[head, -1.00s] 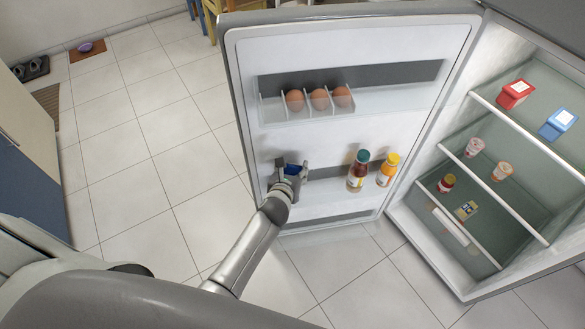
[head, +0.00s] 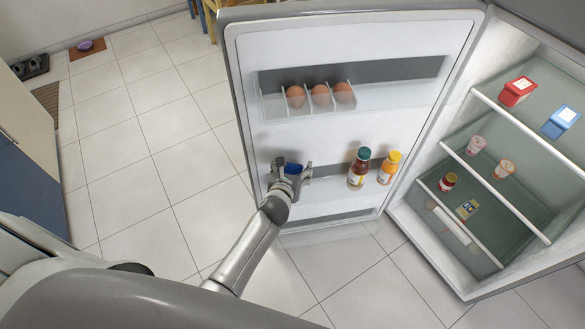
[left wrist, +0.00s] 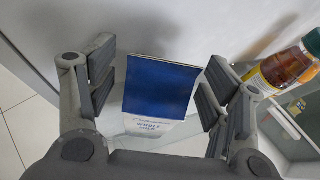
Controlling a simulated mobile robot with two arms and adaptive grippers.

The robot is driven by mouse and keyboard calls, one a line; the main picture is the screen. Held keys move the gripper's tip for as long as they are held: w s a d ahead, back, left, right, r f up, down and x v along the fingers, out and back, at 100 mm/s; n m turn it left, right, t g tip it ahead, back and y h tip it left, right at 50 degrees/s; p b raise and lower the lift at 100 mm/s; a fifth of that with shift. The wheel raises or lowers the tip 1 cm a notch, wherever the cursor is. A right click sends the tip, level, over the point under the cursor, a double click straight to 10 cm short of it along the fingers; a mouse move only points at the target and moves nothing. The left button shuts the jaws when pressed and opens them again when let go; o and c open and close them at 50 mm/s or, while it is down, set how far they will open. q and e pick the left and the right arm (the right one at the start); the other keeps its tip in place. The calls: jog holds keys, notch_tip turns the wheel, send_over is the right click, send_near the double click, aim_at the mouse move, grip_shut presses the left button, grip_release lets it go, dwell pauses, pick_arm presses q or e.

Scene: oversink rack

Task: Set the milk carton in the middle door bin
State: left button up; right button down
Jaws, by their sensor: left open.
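The milk carton, a white carton with a dark blue top, stands in the door bin (head: 335,206) that also holds the bottles, below the egg bin. In the left wrist view the carton (left wrist: 160,88) is upright between the fingers, with gaps on both sides. Its blue top (head: 293,169) shows in the head view; its lower part is hidden behind my gripper. My left gripper (head: 291,173) is open around the carton; its spread fingers also show in the left wrist view (left wrist: 160,92). My right gripper is not in view.
A green-capped bottle (head: 359,168) and an orange-capped bottle (head: 388,168) stand right of the carton. Eggs (head: 320,95) sit in the bin above. The open fridge at right holds a red carton (head: 517,92), a blue carton (head: 560,122) and several small jars.

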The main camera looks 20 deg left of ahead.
pick_arm(q)
jog(key=shift+r, duration=0.25)
jog(key=p+v, duration=0.2)
jog(key=v, duration=1)
jog(key=shift+f, duration=0.15)
jog(key=s+f+n+g+h, duration=0.1)
jog(key=s+f+n+g, duration=0.1)
jog(key=s+f+n, duration=0.5)
jog(key=s+f+n+g, duration=0.2)
jog(key=s+f+n, duration=0.2)
jog(key=f, duration=0.6)
jog(key=s+f+n+g+h, duration=0.1)
jog(key=s+f+n+g, duration=0.3)
jog(key=f, duration=0.5)
jog(key=s+a+f+n+g, duration=0.2)
jog(key=s+f+n, duration=0.3)
jog(key=s+n, duration=0.3)
jog(key=s+a+f+n+g, duration=0.1)
jog(key=s+a+f+n, duration=0.2)
jog(key=s, duration=1.2)
notch_tip(320, 180, down, 3)
jog(key=n, duration=0.6)
jog(key=shift+s+a+g, duration=0.15)
jog(key=shift+s+g, duration=0.2)
jog(key=shift+g, duration=0.05)
jog(key=shift+f, duration=0.1)
